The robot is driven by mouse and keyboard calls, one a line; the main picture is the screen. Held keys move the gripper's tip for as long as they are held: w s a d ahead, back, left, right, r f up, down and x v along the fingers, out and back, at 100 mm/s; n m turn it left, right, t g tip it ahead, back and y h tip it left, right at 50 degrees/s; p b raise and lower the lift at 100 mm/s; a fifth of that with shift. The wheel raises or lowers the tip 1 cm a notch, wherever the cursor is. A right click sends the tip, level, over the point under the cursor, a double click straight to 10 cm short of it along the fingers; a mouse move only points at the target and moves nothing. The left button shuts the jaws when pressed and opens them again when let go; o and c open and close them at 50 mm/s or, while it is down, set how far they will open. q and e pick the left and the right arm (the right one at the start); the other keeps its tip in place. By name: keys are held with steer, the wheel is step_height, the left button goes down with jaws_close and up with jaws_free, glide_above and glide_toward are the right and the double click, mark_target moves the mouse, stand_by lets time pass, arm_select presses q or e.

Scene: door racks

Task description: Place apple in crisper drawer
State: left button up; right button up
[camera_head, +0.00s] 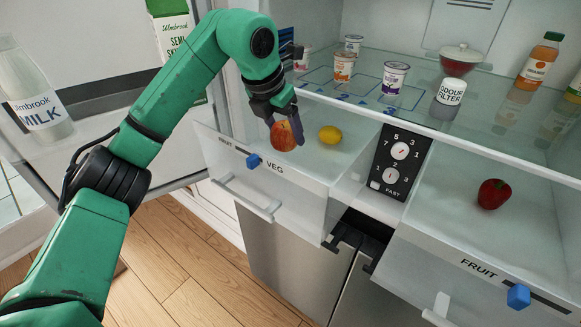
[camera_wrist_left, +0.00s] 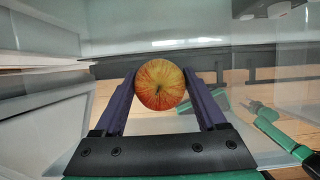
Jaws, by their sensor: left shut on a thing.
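A red and yellow apple (camera_head: 282,135) is held between the two fingers of my left gripper (camera_head: 284,112). It also shows between the fingertips in the left wrist view (camera_wrist_left: 160,84). The gripper points down over the open left crisper drawer (camera_head: 290,185), which has a FRUIT/VEG label and a blue slider. I cannot tell whether the apple touches the drawer floor. A lemon (camera_head: 330,134) lies in this drawer, to the right of the apple. The right crisper drawer (camera_head: 480,255) is also open and holds a red pepper (camera_head: 494,193).
A control panel (camera_head: 397,160) sits between the drawers. The open door at the left holds a milk bottle (camera_head: 35,95) and a carton.

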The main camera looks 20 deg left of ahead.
arm_select(q)
steer(key=f, duration=0.7)
steer(key=shift+w+f, duration=0.15)
steer(key=shift+w, duration=0.2)
steer(key=shift+f, duration=0.35)
steer(key=f, duration=0.2)
steer(key=shift+s+f, duration=0.2)
steer(key=shift+f, duration=0.55)
steer(key=shift+w, duration=0.15)
arm_select(e)
steer(key=shift+w+a, duration=0.2)
steer(key=shift+w, duration=0.35)
arm_select(q)
steer(key=shift+f, duration=0.15)
arm_select(e)
steer(key=shift+f, duration=0.1)
arm_select(q)
steer(key=o, duration=1.4)
steer(key=shift+c, duration=0.2)
arm_select(e)
steer(key=shift+s, duration=0.1)
